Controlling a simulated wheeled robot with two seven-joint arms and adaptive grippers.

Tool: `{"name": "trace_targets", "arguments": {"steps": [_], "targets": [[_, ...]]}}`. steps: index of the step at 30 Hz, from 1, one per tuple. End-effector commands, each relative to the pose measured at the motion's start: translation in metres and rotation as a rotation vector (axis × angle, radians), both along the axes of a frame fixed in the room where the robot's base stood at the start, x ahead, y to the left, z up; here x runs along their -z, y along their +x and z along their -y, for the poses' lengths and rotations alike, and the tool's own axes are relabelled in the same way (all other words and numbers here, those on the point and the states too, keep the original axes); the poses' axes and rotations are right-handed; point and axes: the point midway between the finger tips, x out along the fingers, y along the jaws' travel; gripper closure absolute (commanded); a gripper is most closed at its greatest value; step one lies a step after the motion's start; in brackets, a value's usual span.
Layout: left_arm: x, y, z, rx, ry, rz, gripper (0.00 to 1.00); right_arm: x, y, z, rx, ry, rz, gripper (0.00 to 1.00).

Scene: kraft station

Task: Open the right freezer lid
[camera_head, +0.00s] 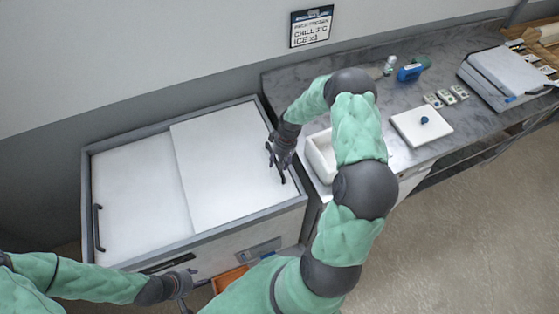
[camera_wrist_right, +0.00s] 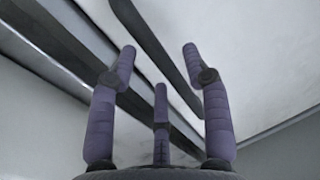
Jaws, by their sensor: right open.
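The freezer (camera_head: 88,180) is a grey-framed chest with two white sliding lids. The right freezer lid (camera_head: 225,165) overlaps the left lid (camera_head: 135,205) and covers the right side. Its dark bar handle shows in the right wrist view (camera_wrist_right: 155,50), running diagonally between my fingers. My right gripper (camera_head: 277,162) is over the lid's right edge at the handle. In the right wrist view its fingers (camera_wrist_right: 160,50) are spread around the bar, not closed on it. My left gripper (camera_head: 190,285) is low by the freezer's front, its fingers apart and empty.
A marble counter (camera_head: 290,85) adjoins the freezer's right side. A white open container (camera_head: 318,155) stands on it close to my right arm. A white board (camera_head: 421,126), a blue bottle (camera_head: 409,73) and small items lie farther right. The left lid has a dark handle (camera_head: 98,228).

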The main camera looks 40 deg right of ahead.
Motion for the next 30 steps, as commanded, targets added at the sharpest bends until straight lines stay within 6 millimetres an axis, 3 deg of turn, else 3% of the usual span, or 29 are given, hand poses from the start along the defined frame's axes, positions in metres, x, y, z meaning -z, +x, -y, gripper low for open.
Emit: {"name": "trace_targets", "arguments": {"steps": [5,10,20,26,30], "targets": [[0.000,0.000,0.000,0.000,0.000,0.000,0.60,0.000,0.000,0.000,0.000,0.000,0.000,0.54],[0.000,0.000,0.000,0.000,0.000,0.000,0.60,0.000,0.000,0.000,0.000,0.000,0.000,1.00],[0.001,0.000,0.000,0.000,0.000,0.000,0.60,0.000,0.002,-0.008,-0.002,0.000,0.000,1.00],[0.008,0.000,0.000,0.000,0.000,0.000,0.60,0.001,0.013,-0.042,-0.008,0.000,0.002,1.00],[0.016,0.000,0.000,0.000,0.000,0.000,0.60,0.002,0.025,-0.081,-0.010,0.000,0.002,1.00]]}}
